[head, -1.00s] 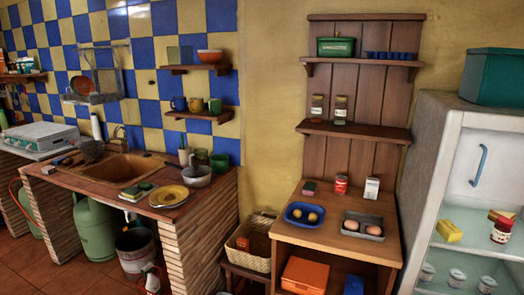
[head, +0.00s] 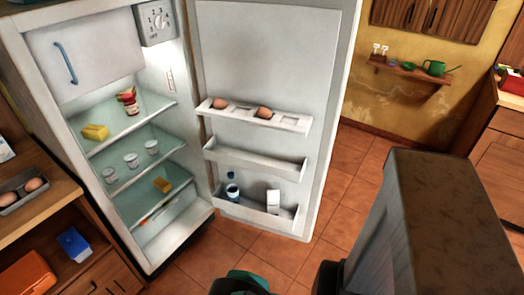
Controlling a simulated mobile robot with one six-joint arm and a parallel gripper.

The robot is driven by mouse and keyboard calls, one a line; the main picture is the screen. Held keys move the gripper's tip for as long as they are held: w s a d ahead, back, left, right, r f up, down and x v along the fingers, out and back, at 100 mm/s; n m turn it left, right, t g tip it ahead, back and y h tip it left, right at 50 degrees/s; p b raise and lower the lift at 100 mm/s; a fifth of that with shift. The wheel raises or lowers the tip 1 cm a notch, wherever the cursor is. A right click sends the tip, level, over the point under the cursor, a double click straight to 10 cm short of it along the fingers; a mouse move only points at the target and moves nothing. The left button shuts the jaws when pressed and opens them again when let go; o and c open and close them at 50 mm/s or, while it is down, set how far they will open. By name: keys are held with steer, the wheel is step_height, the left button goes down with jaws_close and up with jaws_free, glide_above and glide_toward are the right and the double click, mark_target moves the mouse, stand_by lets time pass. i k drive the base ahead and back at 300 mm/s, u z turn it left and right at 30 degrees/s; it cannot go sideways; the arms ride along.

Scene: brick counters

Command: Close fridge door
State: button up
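The white fridge (head: 172,232) stands left of centre with its inside showing. Its door (head: 265,60) is wide open, swung out to the right from the fridge's right side. The door's inner face shows, with a top egg rack (head: 285,123) holding two eggs, an empty-looking middle shelf (head: 260,160), and a bottom shelf (head: 250,211) with a dark bottle (head: 232,190) and a white carton (head: 273,200). The fingers of my gripper do not show. Teal and black parts at the bottom edge look like mine.
A wooden cabinet (head: 35,207) stands to the left. Tiled floor (head: 345,185) lies open right of the door. A wooden counter (head: 500,150) stands at far right.

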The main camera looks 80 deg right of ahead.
mark_target(293, 59)
steer(key=u, duration=0.8)
steer(key=k, duration=0.15)
steer(key=z, duration=2.85)
steer(key=k, duration=0.2)
steer(key=z, duration=1.75)
steer(key=i, duration=0.75)
steer(key=z, duration=0.05)
